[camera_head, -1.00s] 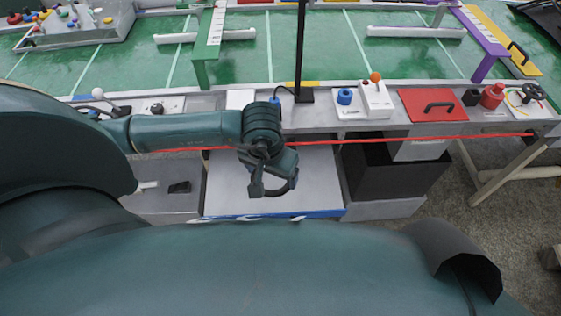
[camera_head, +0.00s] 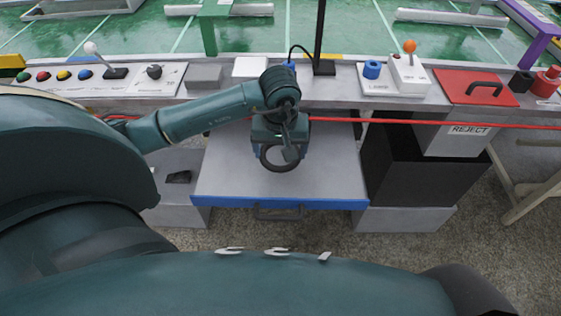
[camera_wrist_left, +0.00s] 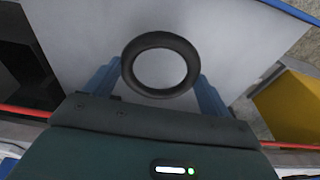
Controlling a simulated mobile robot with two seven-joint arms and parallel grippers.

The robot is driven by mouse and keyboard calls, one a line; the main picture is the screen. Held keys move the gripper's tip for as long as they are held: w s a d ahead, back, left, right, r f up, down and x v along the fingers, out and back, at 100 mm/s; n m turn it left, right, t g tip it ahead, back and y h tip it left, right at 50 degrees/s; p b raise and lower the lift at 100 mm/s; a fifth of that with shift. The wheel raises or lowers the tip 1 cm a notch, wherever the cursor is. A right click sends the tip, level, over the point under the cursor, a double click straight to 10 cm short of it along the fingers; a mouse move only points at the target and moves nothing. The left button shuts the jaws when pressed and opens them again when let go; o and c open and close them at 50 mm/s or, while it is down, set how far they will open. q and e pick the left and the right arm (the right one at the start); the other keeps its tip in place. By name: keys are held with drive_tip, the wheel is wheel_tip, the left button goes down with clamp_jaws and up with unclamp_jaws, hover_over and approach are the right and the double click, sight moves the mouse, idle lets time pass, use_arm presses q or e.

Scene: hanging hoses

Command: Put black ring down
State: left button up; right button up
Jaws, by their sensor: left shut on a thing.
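The black ring (camera_head: 277,169) is held by my left gripper (camera_head: 281,148) above the grey top with the blue front edge (camera_head: 335,182). In the left wrist view the ring (camera_wrist_left: 160,39) sits between the two blue fingers of the left gripper (camera_wrist_left: 157,84), which are shut on its sides. Its open middle shows the pale surface. A gap between ring and surface cannot be measured from these views. My right gripper is not in view.
A red hose (camera_head: 420,122) runs along the bench front behind the gripper. A black box (camera_head: 405,175) stands right of the grey top. A small black thing (camera_head: 179,177) lies to the left. The grey top is otherwise clear. A yellow box (camera_wrist_left: 290,105) shows in the wrist view.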

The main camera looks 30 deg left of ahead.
sight(281, 162)
use_arm(q)
wheel_tip(281, 162, down, 5)
drive_tip(key=shift+r+b, duration=0.15)
drive_tip(key=shift+b, duration=0.15)
